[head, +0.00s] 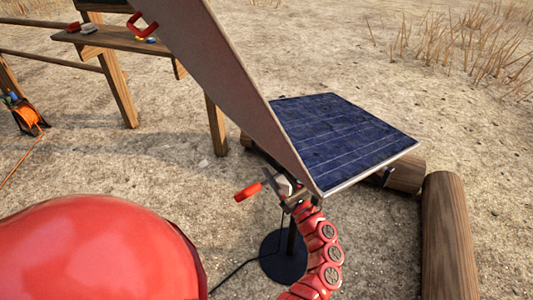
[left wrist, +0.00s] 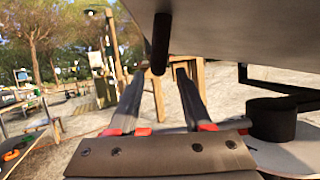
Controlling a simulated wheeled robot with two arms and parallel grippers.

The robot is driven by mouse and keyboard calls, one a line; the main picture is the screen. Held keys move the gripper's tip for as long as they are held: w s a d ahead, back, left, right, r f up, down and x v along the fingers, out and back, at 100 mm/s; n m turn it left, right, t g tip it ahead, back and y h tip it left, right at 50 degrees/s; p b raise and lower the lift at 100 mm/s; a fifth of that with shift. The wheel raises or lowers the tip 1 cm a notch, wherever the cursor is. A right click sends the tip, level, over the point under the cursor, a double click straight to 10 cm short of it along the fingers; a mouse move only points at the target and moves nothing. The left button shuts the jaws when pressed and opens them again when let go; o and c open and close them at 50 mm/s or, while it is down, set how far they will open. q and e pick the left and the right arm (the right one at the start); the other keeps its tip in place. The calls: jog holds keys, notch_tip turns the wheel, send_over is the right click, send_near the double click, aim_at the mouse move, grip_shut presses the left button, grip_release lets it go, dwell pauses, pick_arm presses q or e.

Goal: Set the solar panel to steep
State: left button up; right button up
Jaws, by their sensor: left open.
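The solar panel (head: 345,135), dark blue with thin pale lines, is tilted on a stand with a round black base (head: 284,258). My left gripper (head: 278,188), on a red jointed arm, is at the panel's near left edge, close to the stand's top. In the left wrist view its jaws (left wrist: 160,72) are apart. A dark rod (left wrist: 161,42) hangs below a pale surface there and shows between or just beyond the fingertips; I cannot tell if they touch it. A red piece (head: 247,191) sticks out left of the gripper. My right gripper is out of view.
A large pale slab (head: 225,75) slants down from the top edge and hides part of the scene. Logs (head: 448,235) lie right of the stand. A wooden bench (head: 118,39) and an orange cable reel (head: 27,116) are at left. Sandy ground is otherwise mostly open.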

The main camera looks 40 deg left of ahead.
aim_at(266, 156)
pick_arm(q)
jog(key=x, duration=0.5)
jog(key=shift+p, duration=0.4)
grip_shut()
dwell(1.0)
